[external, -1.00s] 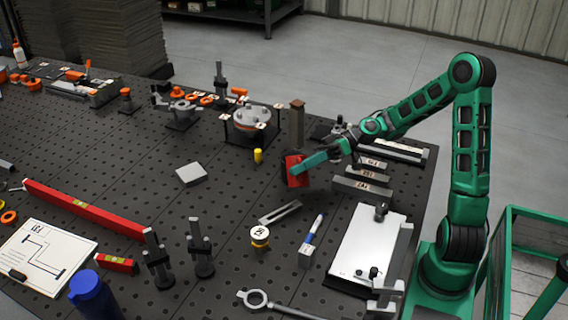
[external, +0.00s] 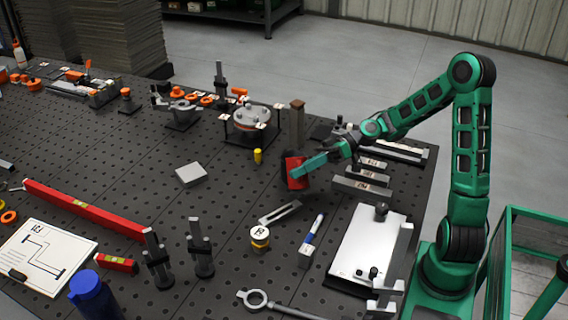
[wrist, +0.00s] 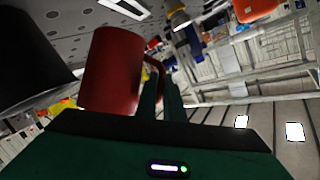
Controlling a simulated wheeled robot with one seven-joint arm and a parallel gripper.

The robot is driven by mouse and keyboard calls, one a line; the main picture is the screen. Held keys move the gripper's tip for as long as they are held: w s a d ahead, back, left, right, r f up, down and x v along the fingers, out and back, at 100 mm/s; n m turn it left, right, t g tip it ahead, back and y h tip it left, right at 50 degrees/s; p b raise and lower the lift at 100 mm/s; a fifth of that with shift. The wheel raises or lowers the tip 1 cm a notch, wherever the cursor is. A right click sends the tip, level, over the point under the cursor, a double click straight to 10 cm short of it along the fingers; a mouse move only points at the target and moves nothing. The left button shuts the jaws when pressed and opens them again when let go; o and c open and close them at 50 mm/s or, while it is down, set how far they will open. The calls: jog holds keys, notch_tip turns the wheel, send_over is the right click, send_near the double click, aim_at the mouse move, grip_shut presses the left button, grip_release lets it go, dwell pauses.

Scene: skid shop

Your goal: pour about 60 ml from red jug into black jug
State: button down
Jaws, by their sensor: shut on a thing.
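The red jug (external: 294,173) is held up beside the black jug, in the middle right of the external view. My gripper (external: 302,167) is shut on its handle. In the wrist view the red jug (wrist: 108,72) stands just beyond my fingertips (wrist: 160,95), with its handle between them. The black jug (wrist: 35,45) fills the upper left of the wrist view, close to the red jug. In the external view it is mostly hidden behind the red jug, with only a dark edge showing. I see no liquid, and the insides of both jugs are hidden.
A brown-topped post (external: 297,125) stands close behind the jugs. A small yellow cylinder (external: 257,156) is to their left, and labelled grey blocks (external: 362,188) lie to the right. A slotted bar (external: 280,212) lies in front. The perforated table is fairly clear to the left.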

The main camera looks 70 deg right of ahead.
aim_at(301, 180)
jog(key=f, duration=0.1)
jog(key=s+a+f+n, duration=0.1)
jog(key=shift+a+f+h, duration=0.2)
jog(key=shift+f+h, duration=0.1)
jog(key=shift+s+a+f+n+t+h+b, duration=0.1)
jog(key=shift+s+a+f+n+h+b, duration=0.3)
jog(key=shift+a+n, duration=0.25)
jog(key=shift+s+a+f+n+t+h+b, duration=0.1)
jog(key=shift+s+a+f+n+h+b, duration=0.25)
jog(key=shift+a+f+n+h+b, duration=0.25)
jog(key=shift+s+a+f+n+t+h+b, duration=0.1)
jog(key=shift+s+a+f+n+h+b, duration=0.25)
jog(key=shift+a+n, duration=0.4)
jog(key=shift+r, duration=0.15)
